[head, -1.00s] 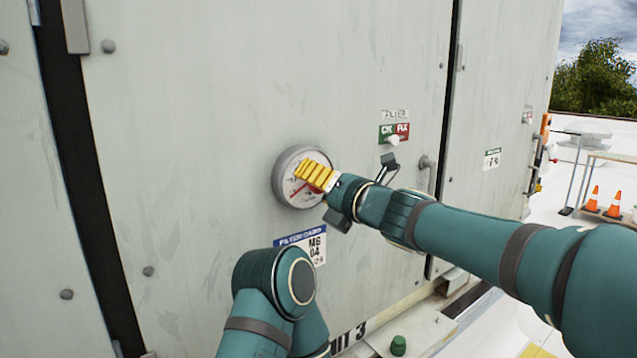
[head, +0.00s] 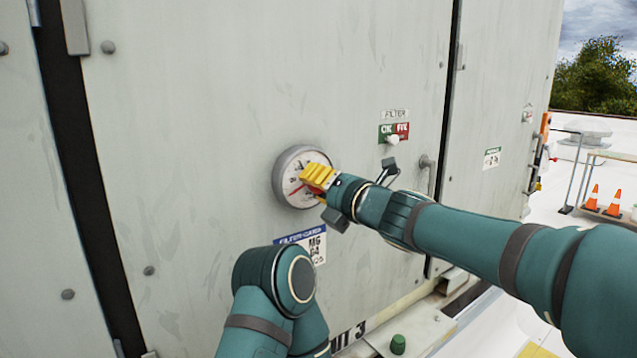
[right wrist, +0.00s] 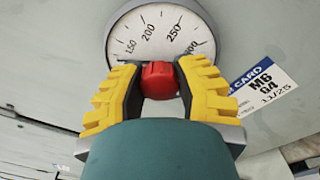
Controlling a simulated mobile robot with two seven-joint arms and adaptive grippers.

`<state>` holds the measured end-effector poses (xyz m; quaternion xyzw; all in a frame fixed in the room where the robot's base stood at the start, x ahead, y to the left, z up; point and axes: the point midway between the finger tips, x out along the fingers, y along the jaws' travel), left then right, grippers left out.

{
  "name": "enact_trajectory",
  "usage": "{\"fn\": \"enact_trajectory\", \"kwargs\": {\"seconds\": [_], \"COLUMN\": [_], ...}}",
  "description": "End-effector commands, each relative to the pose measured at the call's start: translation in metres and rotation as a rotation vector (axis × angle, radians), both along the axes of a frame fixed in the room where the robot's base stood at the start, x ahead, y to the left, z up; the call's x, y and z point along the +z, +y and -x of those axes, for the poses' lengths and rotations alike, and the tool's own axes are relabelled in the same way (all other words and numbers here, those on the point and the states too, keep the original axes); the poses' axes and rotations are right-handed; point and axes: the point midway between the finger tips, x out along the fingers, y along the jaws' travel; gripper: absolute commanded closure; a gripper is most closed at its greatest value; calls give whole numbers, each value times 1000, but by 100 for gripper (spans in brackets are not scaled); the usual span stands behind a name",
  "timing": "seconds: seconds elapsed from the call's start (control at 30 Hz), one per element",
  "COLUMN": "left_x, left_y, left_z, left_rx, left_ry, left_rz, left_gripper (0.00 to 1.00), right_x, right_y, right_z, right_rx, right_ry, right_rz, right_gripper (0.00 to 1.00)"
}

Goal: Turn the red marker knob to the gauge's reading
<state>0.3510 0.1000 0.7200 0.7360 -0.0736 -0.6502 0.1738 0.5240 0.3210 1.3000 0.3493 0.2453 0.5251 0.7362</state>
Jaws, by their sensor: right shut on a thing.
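The round gauge (head: 289,168) with a white dial and grey rim is on the cabinet's front panel. Its dial (right wrist: 150,25) also shows in the right wrist view, with numbers 150, 200 and 250 readable. The red knob (right wrist: 160,78) is at the dial's centre, between the yellow fingers of my right gripper (right wrist: 160,85). That gripper (head: 317,180) is shut on the knob and covers the dial's right part in the head view. A red pointer (head: 298,188) shows left of the fingers. The black needle's reading cannot be told. My left gripper is out of view.
A white card with a blue band (head: 308,242) is below the gauge. A green and red filter switch plate (head: 394,132) is up and right. A green knob (head: 398,344) stands on the ledge below. Orange cones (head: 593,198) are far right.

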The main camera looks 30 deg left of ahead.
Motion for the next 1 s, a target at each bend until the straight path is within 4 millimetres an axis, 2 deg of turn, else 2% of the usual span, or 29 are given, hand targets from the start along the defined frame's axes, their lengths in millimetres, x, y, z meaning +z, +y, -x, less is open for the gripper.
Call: {"fn": "enact_trajectory", "kwargs": {"seconds": [1.0], "left_x": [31], "left_y": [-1], "left_z": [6], "left_rx": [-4], "left_ry": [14], "left_rz": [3], "left_gripper": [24], "right_x": [1], "right_y": [0], "right_z": [-1], "right_rx": [0], "right_ry": [856], "right_rz": [-355], "right_gripper": [100]}}
